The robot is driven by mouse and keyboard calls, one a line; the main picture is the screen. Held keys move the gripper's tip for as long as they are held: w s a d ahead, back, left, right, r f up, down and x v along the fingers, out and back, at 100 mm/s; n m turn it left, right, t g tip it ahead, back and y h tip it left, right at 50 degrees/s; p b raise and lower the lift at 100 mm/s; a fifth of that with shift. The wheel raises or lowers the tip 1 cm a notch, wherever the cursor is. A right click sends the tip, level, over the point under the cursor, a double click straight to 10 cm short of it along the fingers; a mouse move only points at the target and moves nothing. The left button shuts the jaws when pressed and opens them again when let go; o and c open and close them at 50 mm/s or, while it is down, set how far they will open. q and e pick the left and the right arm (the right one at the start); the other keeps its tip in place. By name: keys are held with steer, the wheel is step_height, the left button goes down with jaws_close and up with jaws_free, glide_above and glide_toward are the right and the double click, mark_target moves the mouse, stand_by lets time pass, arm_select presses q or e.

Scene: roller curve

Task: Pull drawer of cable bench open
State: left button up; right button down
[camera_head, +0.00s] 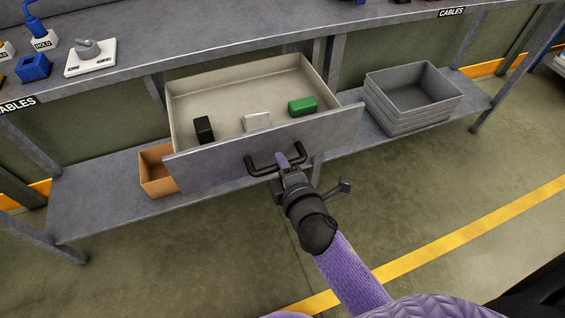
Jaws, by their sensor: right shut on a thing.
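The drawer (205,160) of the cable bench (240,55) stands well out from under the bench top, and its cream inside shows. A black block (204,130), a white block (257,122) and a green block (302,106) lie in it. A dark bar handle (262,168) runs across its grey front. My right gripper (283,162) is shut on the handle; the purple arm reaches up from the lower right. My left gripper is not in view.
A brown open box (157,171) and a stack of grey trays (412,95) stand on the lower shelf (110,208). A blue block (33,67) and a white-based device (91,58) sit on the bench top. The floor in front is clear, with a yellow line (450,240).

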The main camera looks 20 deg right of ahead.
steer(key=shift+s, duration=0.25)
steer(key=c, duration=0.6)
jaws_free()
steer(key=p+v, duration=0.1)
steer(key=v, duration=0.9)
steer(key=shift+p, duration=0.3)
